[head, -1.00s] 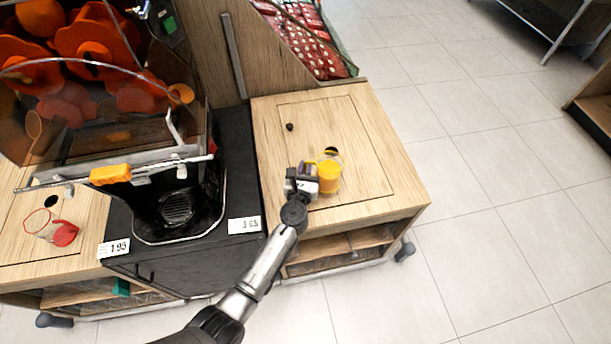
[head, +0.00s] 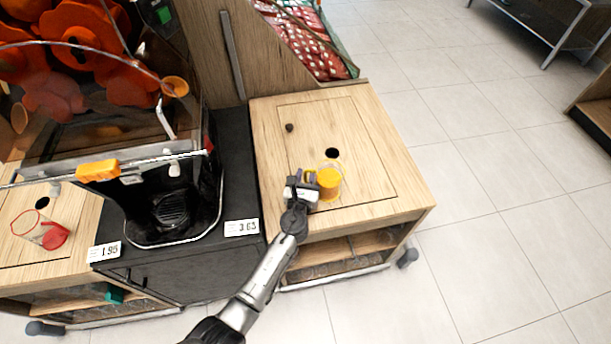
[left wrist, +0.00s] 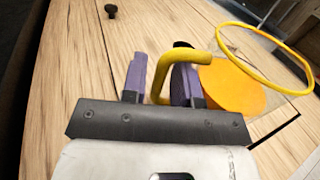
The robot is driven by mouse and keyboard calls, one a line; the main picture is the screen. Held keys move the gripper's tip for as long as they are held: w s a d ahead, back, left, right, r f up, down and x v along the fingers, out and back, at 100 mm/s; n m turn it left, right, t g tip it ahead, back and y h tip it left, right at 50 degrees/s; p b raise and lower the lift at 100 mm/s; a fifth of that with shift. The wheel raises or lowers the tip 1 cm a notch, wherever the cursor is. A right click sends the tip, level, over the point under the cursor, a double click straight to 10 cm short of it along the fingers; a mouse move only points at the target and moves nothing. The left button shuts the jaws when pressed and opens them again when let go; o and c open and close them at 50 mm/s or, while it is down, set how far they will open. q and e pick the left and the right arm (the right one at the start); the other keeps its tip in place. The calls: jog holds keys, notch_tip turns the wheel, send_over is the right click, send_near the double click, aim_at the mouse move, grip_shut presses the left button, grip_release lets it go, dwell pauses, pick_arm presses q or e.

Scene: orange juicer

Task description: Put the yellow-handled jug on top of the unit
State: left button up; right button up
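The yellow-handled jug (head: 329,183) is a clear vessel with orange-yellow contents. It appears upright on the wooden top of the unit (head: 365,165), near its front middle. My left gripper (head: 302,188) is just left of the jug. In the left wrist view, the yellow handle (left wrist: 204,57) reaches down between the purple fingers of my left gripper (left wrist: 160,80). The fingers are apart, with a narrow gap showing beside the handle. The yellow rim (left wrist: 265,58) is to the right. My right gripper is not in view.
A round black hole (head: 332,153) lies behind the jug and a small dark knob (head: 289,128) is farther back left. The orange juicer (head: 75,50) stands left on a black cabinet (head: 232,155). A red-rimmed jug (head: 40,229) lies far left. The unit's right side is clear.

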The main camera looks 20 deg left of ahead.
pick_arm(q)
jog(key=shift+o, duration=0.7)
jog(key=shift+r, duration=0.1)
jog(key=shift+r+p, duration=0.25)
jog(key=shift+p, duration=0.1)
jog(key=p+v, duration=0.1)
jog(key=v, duration=0.9)
jog(key=shift+s+f+p, duration=0.15)
jog(key=shift+s+p, duration=0.2)
jog(key=shift+p, duration=0.05)
jog(key=shift+s+d, duration=0.2)
jog(key=shift+s, duration=0.45)
